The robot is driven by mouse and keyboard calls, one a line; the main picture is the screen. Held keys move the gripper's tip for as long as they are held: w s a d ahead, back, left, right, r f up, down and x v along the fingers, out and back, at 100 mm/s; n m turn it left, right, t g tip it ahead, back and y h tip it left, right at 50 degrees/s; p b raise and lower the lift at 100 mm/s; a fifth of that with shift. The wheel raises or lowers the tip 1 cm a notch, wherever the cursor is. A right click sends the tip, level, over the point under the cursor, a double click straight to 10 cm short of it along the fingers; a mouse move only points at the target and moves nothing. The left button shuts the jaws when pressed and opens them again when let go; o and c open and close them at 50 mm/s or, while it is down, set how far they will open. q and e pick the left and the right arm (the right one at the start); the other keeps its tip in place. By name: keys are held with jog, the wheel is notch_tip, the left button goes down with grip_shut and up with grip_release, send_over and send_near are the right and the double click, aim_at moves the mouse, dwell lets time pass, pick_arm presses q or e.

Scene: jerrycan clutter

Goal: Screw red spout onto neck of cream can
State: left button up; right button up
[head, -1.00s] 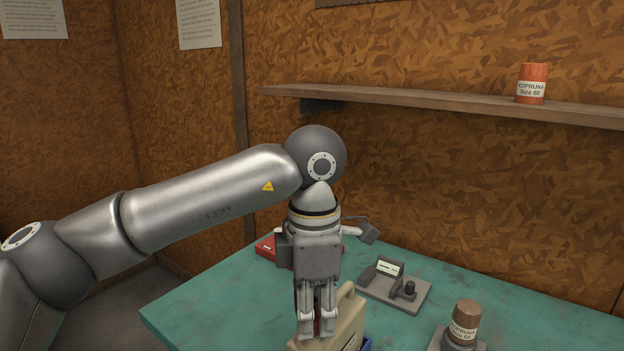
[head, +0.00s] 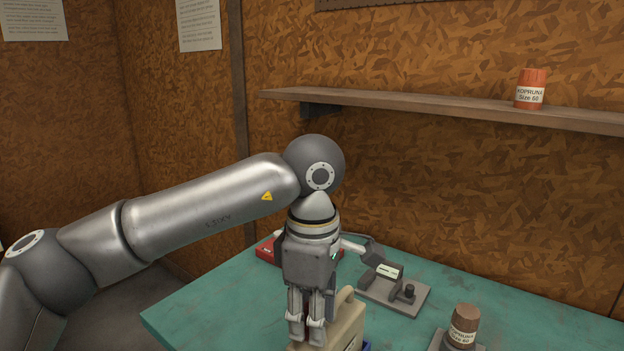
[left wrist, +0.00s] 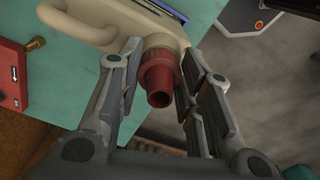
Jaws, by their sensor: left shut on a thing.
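The cream can (head: 346,318) stands at the near edge of the bench, its handle upright and its lower part cut off by the frame. It also shows at the top of the left wrist view (left wrist: 100,22). The red spout (left wrist: 160,78) is at the can's neck end, its open mouth toward the wrist camera. My left gripper (head: 307,338) points down over the can and is shut on the spout, one finger on each side. The neck is hidden beneath the spout, so I cannot tell how far the thread is engaged. My right gripper is not in view.
A red box (head: 266,249) lies behind my gripper. An orange container (head: 531,89) stands on the wall shelf (head: 430,104).

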pick_arm(q)
jog(key=m, duration=0.4)
jog(key=shift+a+m+p, duration=0.1)
jog(key=shift+m+p, duration=0.2)
jog(key=shift+m, duration=0.1)
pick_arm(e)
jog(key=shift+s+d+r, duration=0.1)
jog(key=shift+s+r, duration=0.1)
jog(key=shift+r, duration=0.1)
pick_arm(q)
jog(key=shift+m, duration=0.9)
jog(key=o, duration=0.6)
jog(key=shift+m, duration=0.4)
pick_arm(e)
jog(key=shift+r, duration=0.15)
pick_arm(q)
jog(key=shift+r, duration=0.1)
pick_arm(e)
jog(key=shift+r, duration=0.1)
pick_arm(q)
jog(key=shift+r+p, duration=0.25)
jog(key=shift+p, duration=0.15)
jog(key=shift+r+p, duration=0.85)
jog(key=shift+r, duration=0.3)
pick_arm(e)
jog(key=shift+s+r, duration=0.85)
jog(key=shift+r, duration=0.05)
